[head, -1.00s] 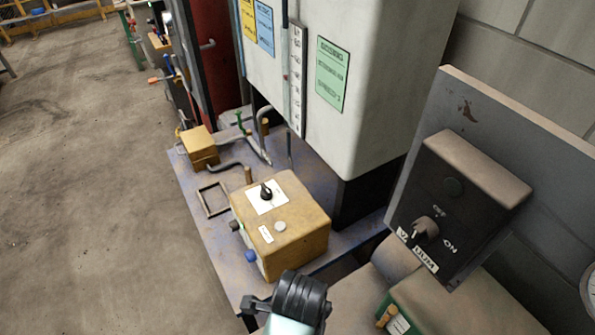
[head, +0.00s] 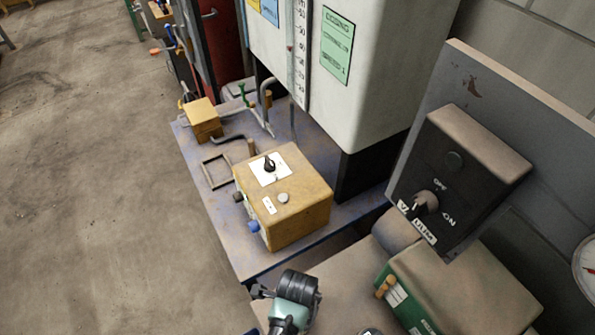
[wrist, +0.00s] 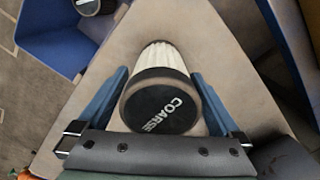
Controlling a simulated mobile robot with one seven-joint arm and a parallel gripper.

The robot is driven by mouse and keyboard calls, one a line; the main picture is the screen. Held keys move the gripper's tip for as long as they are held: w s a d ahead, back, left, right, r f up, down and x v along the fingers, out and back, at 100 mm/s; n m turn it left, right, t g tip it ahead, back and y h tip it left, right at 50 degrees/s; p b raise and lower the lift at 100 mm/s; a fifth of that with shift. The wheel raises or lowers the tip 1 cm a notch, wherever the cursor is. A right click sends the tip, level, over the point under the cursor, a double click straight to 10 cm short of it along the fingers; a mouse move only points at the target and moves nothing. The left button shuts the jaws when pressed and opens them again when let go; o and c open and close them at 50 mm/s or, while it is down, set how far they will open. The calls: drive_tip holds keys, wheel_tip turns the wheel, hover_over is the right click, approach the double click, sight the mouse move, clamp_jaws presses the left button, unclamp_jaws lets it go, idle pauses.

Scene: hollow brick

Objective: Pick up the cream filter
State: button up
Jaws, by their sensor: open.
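The cream filter (wrist: 158,57) shows in the wrist view, with a pale pleated body and a black end cap (wrist: 161,108) marked "COARSE". It lies between the two blue fingers of my gripper (wrist: 160,78), which is open. The fingers stand to the left and right of the filter, with narrow gaps beside the cap; whether either one touches it I cannot tell. The filter is on or just above a beige surface (wrist: 225,40). In the head view I cannot make out the filter; part of my dark and teal arm shows at the bottom.
A blue bin (wrist: 55,42) stands at the upper left of the wrist view, with a dark-capped item in it. In the head view, a yellow control box (head: 300,205) sits on a blue bench.

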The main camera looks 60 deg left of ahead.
drive_tip(key=c, duration=1.4)
drive_tip(key=shift+o, duration=0.2)
